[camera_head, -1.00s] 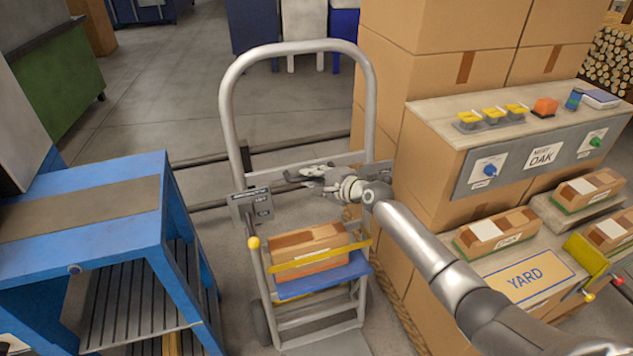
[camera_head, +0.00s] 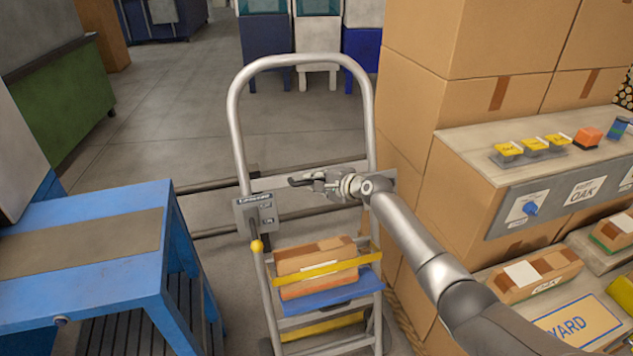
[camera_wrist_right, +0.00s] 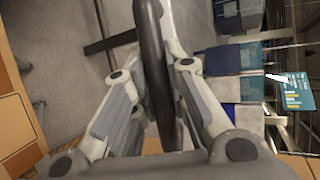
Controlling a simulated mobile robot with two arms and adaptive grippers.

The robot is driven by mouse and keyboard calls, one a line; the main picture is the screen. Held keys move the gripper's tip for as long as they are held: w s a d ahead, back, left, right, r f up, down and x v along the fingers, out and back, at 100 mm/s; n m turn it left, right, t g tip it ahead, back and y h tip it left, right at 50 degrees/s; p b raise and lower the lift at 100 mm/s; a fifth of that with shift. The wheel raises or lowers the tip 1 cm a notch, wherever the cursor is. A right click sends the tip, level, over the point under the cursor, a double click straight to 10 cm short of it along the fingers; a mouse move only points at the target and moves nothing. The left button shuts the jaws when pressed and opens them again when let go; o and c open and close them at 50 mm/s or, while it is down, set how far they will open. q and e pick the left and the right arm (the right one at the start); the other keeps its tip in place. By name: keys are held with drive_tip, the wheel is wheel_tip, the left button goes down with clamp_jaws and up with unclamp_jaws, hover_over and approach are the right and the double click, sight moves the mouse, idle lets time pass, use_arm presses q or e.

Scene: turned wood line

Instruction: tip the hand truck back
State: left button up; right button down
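The hand truck (camera_head: 234,120) stands in the middle of the head view, its grey tube frame looped at the top. Whether it leans is hard to tell. It carries a wooden block-like load (camera_head: 315,262) behind a yellow strap, above a blue tray (camera_head: 330,292). My right gripper (camera_head: 308,183) reaches in from the right at the level of the truck's crossbar. In the right wrist view, a dark bar (camera_wrist_right: 154,60) runs between the fingers, which close in on both sides of it. My left gripper is not in view.
A blue workbench (camera_head: 150,195) stands close at the left. Stacked cardboard boxes (camera_head: 460,40) and a counter with controls (camera_head: 475,145) crowd the right side. Bins (camera_head: 317,40) stand at the back. Open floor (camera_head: 150,120) lies behind the truck to the left.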

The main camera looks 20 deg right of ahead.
drive_tip(key=c, duration=1.7)
unclamp_jaws()
drive_tip(key=shift+w+d+r, duration=0.1)
drive_tip(key=shift+w+r, duration=0.2)
drive_tip(key=shift+r, duration=0.05)
drive_tip(key=shift+o, duration=1.1)
drive_tip(key=shift+w+f, duration=0.1)
drive_tip(key=shift+o, duration=0.3)
drive_tip(key=shift+f, duration=0.2)
drive_tip(key=v, duration=1.2)
